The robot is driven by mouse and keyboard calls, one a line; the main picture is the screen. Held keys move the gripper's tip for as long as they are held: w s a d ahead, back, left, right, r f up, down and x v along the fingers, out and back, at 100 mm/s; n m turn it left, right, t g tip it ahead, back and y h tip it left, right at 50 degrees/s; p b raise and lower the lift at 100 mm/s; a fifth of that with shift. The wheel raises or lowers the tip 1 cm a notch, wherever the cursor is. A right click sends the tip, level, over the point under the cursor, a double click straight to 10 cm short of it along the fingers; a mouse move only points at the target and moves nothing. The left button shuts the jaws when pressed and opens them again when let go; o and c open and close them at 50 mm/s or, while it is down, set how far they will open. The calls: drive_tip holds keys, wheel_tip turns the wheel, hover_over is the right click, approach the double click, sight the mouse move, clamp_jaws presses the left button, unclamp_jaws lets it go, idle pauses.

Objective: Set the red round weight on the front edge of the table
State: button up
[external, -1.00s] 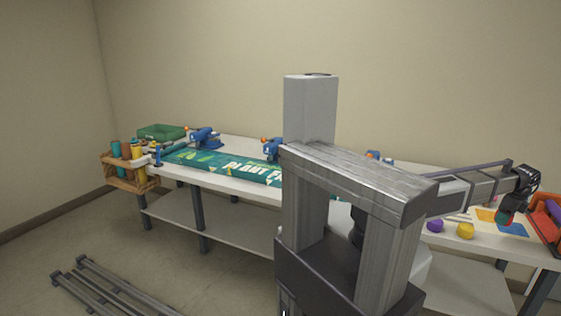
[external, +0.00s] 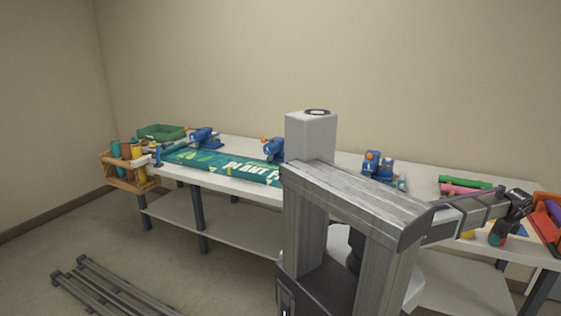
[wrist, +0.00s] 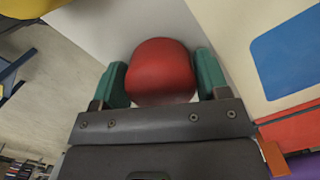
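The red round weight (wrist: 162,70) sits between the green fingertips of my gripper (wrist: 161,78) in the wrist view. Both fingers lie against its sides, and my gripper is shut on it. In the external view my gripper (external: 500,239) points down low over the right end of the white table (external: 236,150), close to its front edge. The table's front edge runs just left of the weight in the wrist view. I cannot tell whether the weight touches the tabletop.
A sheet with a blue square (wrist: 288,57) lies beside my gripper, with an orange-red bin (external: 546,222) to the right. A yellow weight (external: 467,234) is partly hidden by my arm. Green and pink rolls (external: 465,182) and a blue clamp (external: 377,166) lie further back.

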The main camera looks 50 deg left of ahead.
drive_tip(key=o, duration=0.3)
drive_tip(key=shift+o, duration=0.2)
wheel_tip(320, 180, up, 13)
drive_tip(key=d+p, duration=0.2)
drive_tip(key=p, duration=1.1)
drive_tip(key=s+a+n, duration=0.7)
drive_tip(key=a+n, duration=0.2)
drive_tip(key=a, duration=0.1)
drive_tip(key=s+a+n+h, duration=0.1)
drive_tip(key=s+a+n, duration=0.7)
drive_tip(key=a+n, duration=0.1)
drive_tip(key=shift+a+f+b, duration=0.4)
drive_tip(key=shift+a+f, duration=0.05)
drive_tip(key=shift+a, duration=0.4)
drive_tip(key=shift+s, duration=0.15)
